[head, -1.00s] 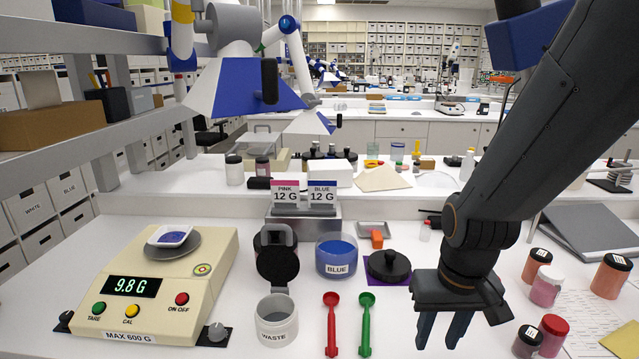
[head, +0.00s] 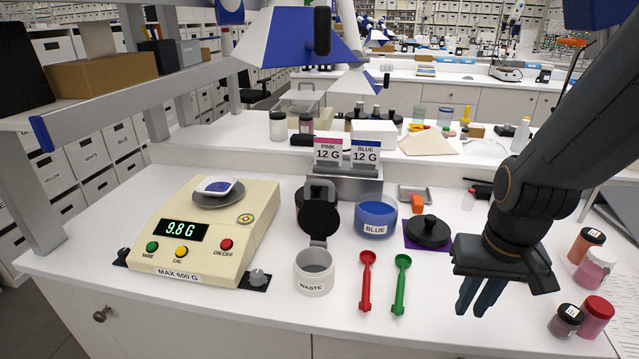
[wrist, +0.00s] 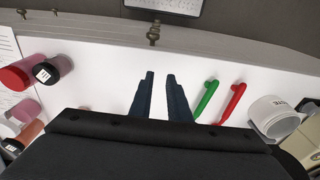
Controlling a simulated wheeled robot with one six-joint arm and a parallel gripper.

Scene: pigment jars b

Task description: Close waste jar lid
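The waste jar (head: 313,283) is a white jar labelled WASTE near the front of the bench, right of the scale. Its black lid (head: 320,218) stands swung up and back on a hinge, and the jar's mouth is open. My gripper (head: 478,309) hangs well to the right of the jar, beyond the spoons. In the wrist view its two fingers (wrist: 161,74) are a little apart with nothing between them.
A red spoon (head: 366,283) and a green spoon (head: 400,285) lie between jar and gripper. The scale (head: 205,232) reads 9.8 G. Behind stand a blue jar (head: 376,215) and a loose black lid (head: 428,231). Several small jars (head: 594,317) stand at the right.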

